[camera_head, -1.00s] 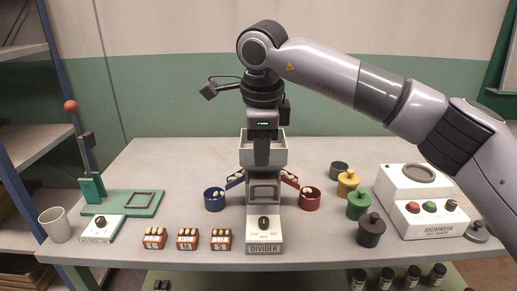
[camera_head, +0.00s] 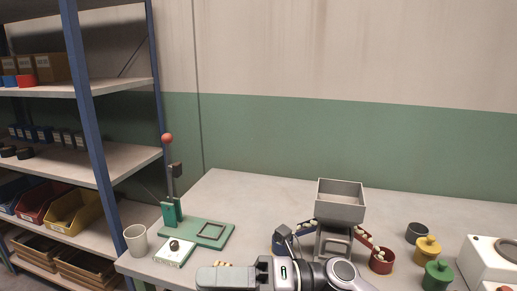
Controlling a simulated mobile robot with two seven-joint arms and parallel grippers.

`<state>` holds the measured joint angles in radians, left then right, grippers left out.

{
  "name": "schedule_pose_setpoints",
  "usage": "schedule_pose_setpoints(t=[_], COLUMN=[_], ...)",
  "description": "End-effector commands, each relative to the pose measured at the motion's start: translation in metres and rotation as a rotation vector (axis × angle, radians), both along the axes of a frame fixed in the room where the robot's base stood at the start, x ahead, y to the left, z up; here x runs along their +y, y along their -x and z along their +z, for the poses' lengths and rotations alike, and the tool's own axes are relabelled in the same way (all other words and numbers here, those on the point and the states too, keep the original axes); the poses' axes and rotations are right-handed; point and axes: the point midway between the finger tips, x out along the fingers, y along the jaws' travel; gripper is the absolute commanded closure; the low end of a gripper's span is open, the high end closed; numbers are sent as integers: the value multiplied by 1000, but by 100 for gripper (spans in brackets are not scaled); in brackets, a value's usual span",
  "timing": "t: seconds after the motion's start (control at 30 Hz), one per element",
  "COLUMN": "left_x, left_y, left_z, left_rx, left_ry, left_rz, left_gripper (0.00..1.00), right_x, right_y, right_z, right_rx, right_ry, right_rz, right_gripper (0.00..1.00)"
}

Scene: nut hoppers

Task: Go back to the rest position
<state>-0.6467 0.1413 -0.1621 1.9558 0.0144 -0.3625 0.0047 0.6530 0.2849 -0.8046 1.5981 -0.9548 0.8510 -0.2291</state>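My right gripper (camera_head: 222,279) lies level at the bottom edge, pointing left, low in front of the divider. It shows from the side, so I cannot tell whether its fingers are apart. I see nothing held in it. The divider has a grey hopper (camera_head: 340,212) on top and pale nuts on its side chutes. A blue cup (camera_head: 279,243) stands at its left and a red cup (camera_head: 381,262) at its right. My arm hides the divider's front and most of the small nut racks. My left gripper is out of view.
A green lever press (camera_head: 212,243), a white control box (camera_head: 174,252) and a pale cup (camera_head: 136,240) stand at the table's left. A shelf rack (camera_head: 100,160) rises at far left.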

Motion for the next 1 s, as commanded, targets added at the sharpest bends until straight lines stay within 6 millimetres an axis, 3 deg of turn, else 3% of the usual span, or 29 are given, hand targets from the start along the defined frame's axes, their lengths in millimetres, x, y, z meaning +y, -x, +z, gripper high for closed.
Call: schedule_pose_setpoints(t=[0.13,0.27,0.37,0.57,0.77,0.9,1.0], left_x=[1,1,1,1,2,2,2], left_y=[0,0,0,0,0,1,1], left_z=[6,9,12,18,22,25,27], left_rx=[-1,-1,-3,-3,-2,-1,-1], left_ry=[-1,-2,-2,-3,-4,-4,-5], left_rz=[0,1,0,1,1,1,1], left_gripper=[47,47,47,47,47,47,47], right_x=[-18,-45,-70,-130,-191,-228,-246], right_y=[-13,-29,-39,-41,-6,40,74], right_z=[0,-14,-36,-103,-189,-245,-274], right_rx=[295,558,764,1183,1602,1869,2017], right_ry=[-201,-352,-456,-630,-767,-837,-871], right_rz=[-152,-299,-414,-662,-924,-1100,-1200], right_gripper=[79,79,79,79,79,79,79])
